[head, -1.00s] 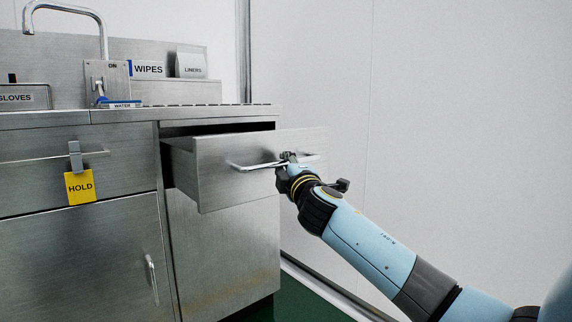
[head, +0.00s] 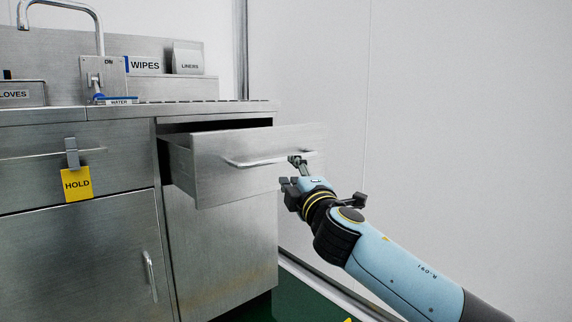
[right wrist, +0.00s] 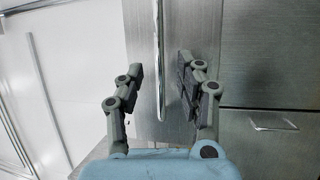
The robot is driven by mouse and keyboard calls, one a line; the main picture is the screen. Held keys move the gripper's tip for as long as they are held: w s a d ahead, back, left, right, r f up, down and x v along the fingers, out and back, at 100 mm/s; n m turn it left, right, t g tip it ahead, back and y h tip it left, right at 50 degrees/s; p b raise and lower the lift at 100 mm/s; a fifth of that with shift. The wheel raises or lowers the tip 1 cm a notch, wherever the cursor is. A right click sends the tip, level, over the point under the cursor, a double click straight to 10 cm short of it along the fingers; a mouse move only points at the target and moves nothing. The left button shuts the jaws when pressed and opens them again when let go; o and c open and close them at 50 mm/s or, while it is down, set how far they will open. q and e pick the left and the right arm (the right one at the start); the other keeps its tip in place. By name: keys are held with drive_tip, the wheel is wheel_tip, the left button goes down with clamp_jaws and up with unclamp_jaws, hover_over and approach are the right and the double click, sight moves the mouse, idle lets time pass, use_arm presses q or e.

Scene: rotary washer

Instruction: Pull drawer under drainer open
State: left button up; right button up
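The steel drawer (head: 240,172) under the ribbed drainer (head: 200,103) stands pulled out, its interior dark behind the front. Its bar handle (head: 255,162) crosses the upper front. My right gripper (head: 294,175) is open and empty at the handle's right end. In the right wrist view the handle (right wrist: 159,60) runs lengthwise between the two spread fingers (right wrist: 160,78) with a gap on each side. The drawer front (right wrist: 146,85) lies behind it. My left gripper is not in view.
A closed drawer at left has a yellow HOLD tag (head: 77,184) clipped to its handle. A closed cupboard door (head: 80,255) is below. A tap (head: 98,30), WIPES box (head: 145,65) and LINERS box (head: 188,60) stand above. A white wall is at right; green floor (head: 290,300) below.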

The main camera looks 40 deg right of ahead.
drive_tip(key=v, duration=0.4)
drive_tip(key=shift+s+a, duration=0.1)
drive_tip(key=shift+s, duration=0.05)
